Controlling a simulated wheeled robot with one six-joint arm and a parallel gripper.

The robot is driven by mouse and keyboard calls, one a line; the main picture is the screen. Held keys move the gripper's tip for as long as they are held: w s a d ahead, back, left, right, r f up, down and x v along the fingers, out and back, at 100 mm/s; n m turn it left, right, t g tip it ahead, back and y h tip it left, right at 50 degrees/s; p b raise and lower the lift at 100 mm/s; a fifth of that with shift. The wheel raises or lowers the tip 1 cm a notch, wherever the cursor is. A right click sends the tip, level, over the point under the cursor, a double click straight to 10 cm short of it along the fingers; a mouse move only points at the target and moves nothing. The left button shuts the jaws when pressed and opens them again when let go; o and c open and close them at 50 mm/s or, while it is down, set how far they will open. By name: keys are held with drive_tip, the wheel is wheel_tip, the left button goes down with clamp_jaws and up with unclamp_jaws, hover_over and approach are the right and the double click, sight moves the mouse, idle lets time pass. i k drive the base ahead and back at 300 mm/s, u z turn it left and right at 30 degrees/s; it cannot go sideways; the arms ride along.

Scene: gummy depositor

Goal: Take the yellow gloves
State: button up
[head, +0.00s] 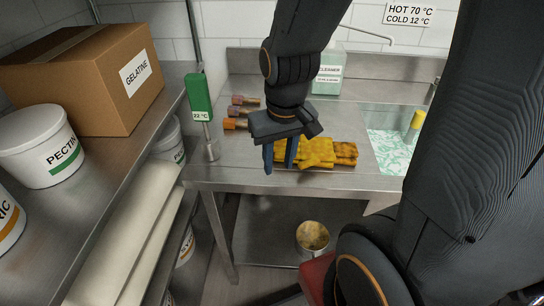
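The yellow gloves (318,152) lie on the steel counter, with a more orange-brown part at their right end. My gripper (280,168) points down at the left end of the gloves. Its two blue fingers are apart, with a bit of yellow showing between or behind them. I cannot tell whether the fingers touch the gloves. The gripper and its fingers hide part of the gloves' left end.
A cleaner bottle (328,75) is behind, and a sink (393,147) is at right. A shelf with a gelatine box (88,75) and pectin tub (40,148) borders the left.

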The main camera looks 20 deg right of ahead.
sight(317, 152)
drive_tip(key=u, duration=1.4)
drive_tip(key=k, duration=1.05)
drive_tip(key=z, duration=1.6)
drive_tip(key=i, duration=0.5)
